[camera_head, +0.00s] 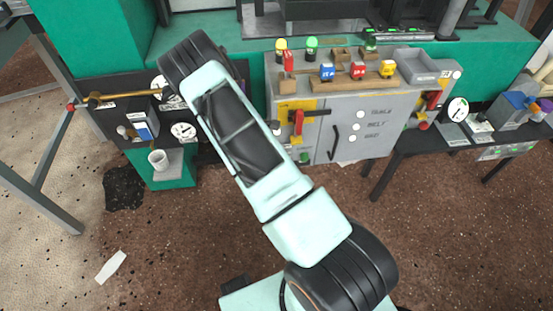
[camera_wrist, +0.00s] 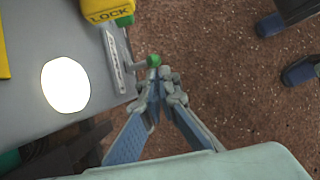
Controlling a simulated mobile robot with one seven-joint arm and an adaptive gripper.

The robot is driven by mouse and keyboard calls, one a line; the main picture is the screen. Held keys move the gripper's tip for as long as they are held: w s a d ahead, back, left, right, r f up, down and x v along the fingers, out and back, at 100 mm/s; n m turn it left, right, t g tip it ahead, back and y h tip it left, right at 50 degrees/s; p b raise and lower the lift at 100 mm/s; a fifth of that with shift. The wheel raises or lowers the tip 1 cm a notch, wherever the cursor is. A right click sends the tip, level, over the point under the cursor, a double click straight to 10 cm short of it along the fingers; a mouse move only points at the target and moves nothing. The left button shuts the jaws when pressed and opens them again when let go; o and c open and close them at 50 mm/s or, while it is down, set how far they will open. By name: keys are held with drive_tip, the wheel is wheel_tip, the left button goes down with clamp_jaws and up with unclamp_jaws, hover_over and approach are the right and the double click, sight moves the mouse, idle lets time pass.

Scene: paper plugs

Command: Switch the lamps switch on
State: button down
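In the wrist view, a small lever with a green ball tip (camera_wrist: 154,60) sticks out from the edge of a grey panel (camera_wrist: 88,42), beside a small label plate (camera_wrist: 114,58) whose text I cannot read. It appears to be the lamps switch. My gripper (camera_wrist: 161,76) has its fingertips together right at the green tip. I cannot tell whether they touch it, and nothing shows held between them. In the head view my arm hides the gripper and this lever.
A bright white disc (camera_wrist: 66,84) and a yellow LOCK part (camera_wrist: 107,11) are near the lever. In the head view, the grey cabinet (camera_head: 335,138) carries red handles and coloured plugs. A dark board with gauges (camera_head: 184,131) stands to its left. Open floor (camera_head: 200,240) lies in front.

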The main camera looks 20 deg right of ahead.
drive_tip(key=shift+d+r, duration=0.25)
drive_tip(key=shift+r, duration=0.15)
wheel_tip(320, 180, down, 3)
drive_tip(key=a+b, duration=0.2)
drive_tip(key=a, duration=0.1)
drive_tip(key=w+p+v, duration=0.1)
drive_tip(key=p+v, duration=0.1)
drive_tip(key=v, duration=0.8)
drive_tip(key=shift+p, duration=0.3)
drive_tip(key=shift+w+a, duration=0.1)
drive_tip(key=shift+w, duration=0.05)
